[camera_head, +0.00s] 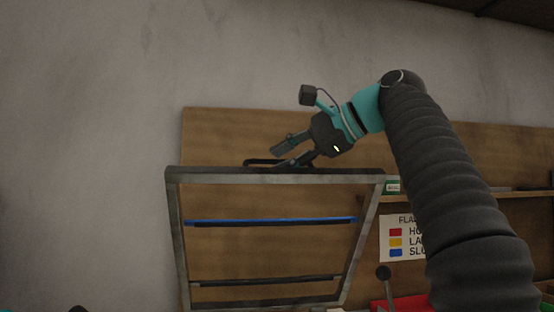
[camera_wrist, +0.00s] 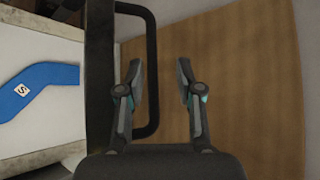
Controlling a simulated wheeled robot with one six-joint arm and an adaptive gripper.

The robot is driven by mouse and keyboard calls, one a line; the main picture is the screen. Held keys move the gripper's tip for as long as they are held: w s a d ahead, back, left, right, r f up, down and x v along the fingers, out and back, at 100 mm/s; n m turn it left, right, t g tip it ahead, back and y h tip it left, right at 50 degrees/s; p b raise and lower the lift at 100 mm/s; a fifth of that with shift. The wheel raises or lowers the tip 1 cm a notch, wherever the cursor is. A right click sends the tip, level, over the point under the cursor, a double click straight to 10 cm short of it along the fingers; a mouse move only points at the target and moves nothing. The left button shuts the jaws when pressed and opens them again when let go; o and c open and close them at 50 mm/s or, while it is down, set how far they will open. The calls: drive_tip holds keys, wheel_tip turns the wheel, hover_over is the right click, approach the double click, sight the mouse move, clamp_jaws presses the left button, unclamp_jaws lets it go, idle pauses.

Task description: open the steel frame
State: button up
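The steel frame (camera_head: 176,240) is a grey rectangle standing raised and slightly tilted, with a black handle (camera_head: 262,161) on its top edge. My gripper (camera_head: 287,154) is at the handle from above and to the right. In the wrist view, the two fingers of my gripper (camera_wrist: 160,85) are spread apart. The long bar of the handle (camera_wrist: 151,70) shows in the gap between them, nearer the left finger. I cannot tell whether a finger touches it. The frame's dark edge (camera_wrist: 99,70) is left of the fingers.
A blue sock shape (camera_wrist: 38,90) marked S lies on a pale surface left in the wrist view. A wooden board (camera_head: 230,135) stands behind the frame. A sign (camera_head: 398,238) with coloured squares and a red object (camera_head: 405,304) are at the right.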

sight(314, 168)
drive_tip(key=shift+s+d, duration=0.9)
drive_tip(key=shift+d, duration=0.75)
drive_tip(key=shift+s+d, duration=0.95)
drive_tip(key=shift+d, duration=0.65)
drive_tip(key=shift+s+d, duration=0.9)
drive_tip(key=shift+d, duration=0.75)
